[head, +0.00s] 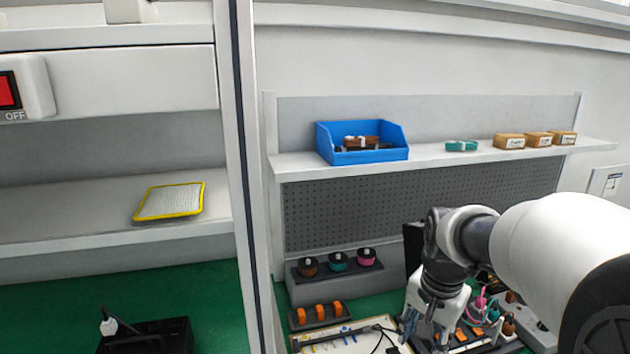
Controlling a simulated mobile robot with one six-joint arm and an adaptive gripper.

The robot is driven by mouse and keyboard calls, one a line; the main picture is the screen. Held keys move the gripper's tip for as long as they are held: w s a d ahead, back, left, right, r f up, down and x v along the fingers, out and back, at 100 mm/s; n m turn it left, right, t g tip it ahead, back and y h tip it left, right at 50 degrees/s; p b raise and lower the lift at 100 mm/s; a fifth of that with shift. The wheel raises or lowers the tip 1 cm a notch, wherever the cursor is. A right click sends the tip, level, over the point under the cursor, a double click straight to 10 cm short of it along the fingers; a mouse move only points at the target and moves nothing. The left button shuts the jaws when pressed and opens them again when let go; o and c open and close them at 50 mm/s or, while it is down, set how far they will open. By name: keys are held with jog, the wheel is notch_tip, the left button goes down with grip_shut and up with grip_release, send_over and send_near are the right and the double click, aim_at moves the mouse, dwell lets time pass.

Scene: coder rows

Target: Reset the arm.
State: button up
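My arm comes in from the right edge of the head view and bends down over the green bench. My gripper (428,335) points downward at the lower right, above a cluttered patch of small tools and parts. The fingers are dark and small against the clutter. I cannot tell whether they are apart or closed, or whether anything is between them.
A shelf (440,158) above the bench holds a blue bin (362,155), a teal item (461,146) and small cardboard boxes (509,141). Spools (337,262) and orange-handled pieces (320,312) sit left of my gripper. A white post (243,180) divides the benches; a yellow-rimmed tray (170,201) lies left.

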jog(key=s+a+r+n+t, duration=0.1)
jog(key=s+a+r+n, duration=0.1)
jog(key=s, duration=0.8)
jog(key=s+a+r+n+t, duration=0.1)
jog(key=s+a+n, duration=0.2)
jog(key=s+n, duration=0.4)
jog(key=s, duration=0.4)
jog(key=shift+s+a+r+t, duration=0.3)
jog(key=shift+a+r+t, duration=0.05)
jog(key=shift+a+t, duration=0.05)
